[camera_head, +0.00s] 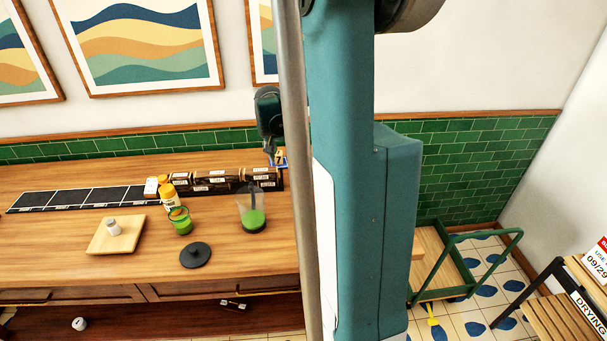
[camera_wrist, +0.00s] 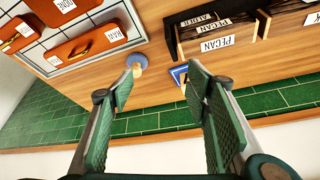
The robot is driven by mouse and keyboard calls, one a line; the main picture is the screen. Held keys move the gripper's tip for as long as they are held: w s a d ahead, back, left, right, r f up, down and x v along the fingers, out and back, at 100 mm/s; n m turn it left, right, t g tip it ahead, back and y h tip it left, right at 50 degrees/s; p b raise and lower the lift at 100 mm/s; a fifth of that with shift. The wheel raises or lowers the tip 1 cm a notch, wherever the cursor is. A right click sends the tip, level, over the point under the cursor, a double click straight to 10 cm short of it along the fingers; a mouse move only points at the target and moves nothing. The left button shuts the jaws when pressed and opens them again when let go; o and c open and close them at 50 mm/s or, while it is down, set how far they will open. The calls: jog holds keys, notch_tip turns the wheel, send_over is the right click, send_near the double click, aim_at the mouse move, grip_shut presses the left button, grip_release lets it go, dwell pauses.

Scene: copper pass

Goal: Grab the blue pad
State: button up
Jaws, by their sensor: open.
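A small blue pad (camera_head: 281,155) with a yellow mark lies at the back of the wooden counter, just past the right end of the dark boxes. In the wrist view the blue pad (camera_wrist: 178,74) shows close to the right finger, partly covered by it. My gripper (camera_wrist: 160,75) is open, its two green-padded fingers apart with nothing held between them. A round blue piece with a tan top (camera_wrist: 137,62) shows by the left fingertip. In the head view my gripper (camera_head: 270,153) points down beside the pad; its fingertips are small and hard to make out.
Labelled dark boxes (camera_head: 215,183) stand left of the pad. A clear jug with green liquid (camera_head: 252,217), a green cup (camera_head: 181,222), a black disc (camera_head: 196,255) and a wooden board (camera_head: 107,243) are nearer the front. Green wall tiles (camera_head: 120,148) rise behind the counter.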

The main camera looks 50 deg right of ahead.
aim_at(307, 167)
jog(key=d+f, duration=0.2)
jog(key=d, duration=0.1)
jog(key=s+d+f+m, duration=0.1)
jog(key=d+f, duration=0.2)
jog(key=s+d+f+m+g, duration=0.1)
jog(key=d+f, duration=0.1)
jog(key=d, duration=0.2)
jog(key=shift+f+b, duration=0.25)
jog(key=shift+b, duration=0.15)
jog(key=shift+w, duration=0.1)
jog(key=shift+x, duration=1.3)
jog(key=shift+b+x, duration=0.4)
jog(key=shift+x, duration=2.2)
jog(key=c, duration=0.8)
